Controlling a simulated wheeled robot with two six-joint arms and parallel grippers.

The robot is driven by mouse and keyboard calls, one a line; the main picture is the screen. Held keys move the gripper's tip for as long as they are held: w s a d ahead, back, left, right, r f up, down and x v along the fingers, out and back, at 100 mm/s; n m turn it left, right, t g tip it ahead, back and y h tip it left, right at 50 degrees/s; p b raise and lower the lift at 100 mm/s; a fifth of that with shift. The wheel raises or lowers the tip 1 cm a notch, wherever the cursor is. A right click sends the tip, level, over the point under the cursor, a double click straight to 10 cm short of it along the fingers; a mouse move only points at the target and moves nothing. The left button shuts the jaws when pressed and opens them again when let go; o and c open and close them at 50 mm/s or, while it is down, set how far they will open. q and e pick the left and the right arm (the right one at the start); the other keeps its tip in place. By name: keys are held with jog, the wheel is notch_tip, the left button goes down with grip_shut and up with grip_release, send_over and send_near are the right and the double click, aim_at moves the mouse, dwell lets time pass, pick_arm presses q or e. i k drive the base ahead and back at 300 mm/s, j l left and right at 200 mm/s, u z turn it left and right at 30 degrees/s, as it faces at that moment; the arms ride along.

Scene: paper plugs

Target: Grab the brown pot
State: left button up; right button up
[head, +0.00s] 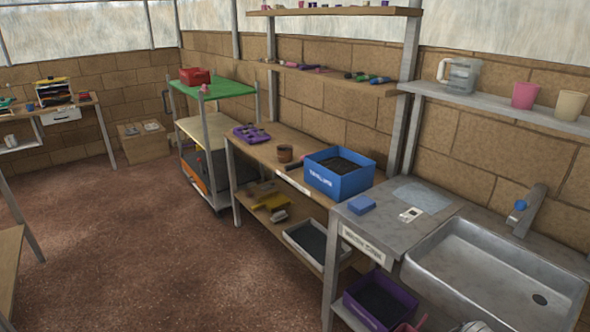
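A small brown pot (285,153) stands upright on the wooden workbench (262,146) along the back wall. It sits to the left of a blue box (339,174) full of dark soil, with a gap between them. A purple tray (251,133) lies further left on the same bench. Neither of my grippers is in view.
A grey sink (497,278) with a tap stands at the right. A green-topped trolley (225,87) stands left of the bench. The brown floor (130,230) is open at the left.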

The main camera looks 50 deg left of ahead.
aim_at(285, 152)
jog(key=i, duration=0.45)
jog(key=u, duration=1.9)
jog(key=l, duration=0.1)
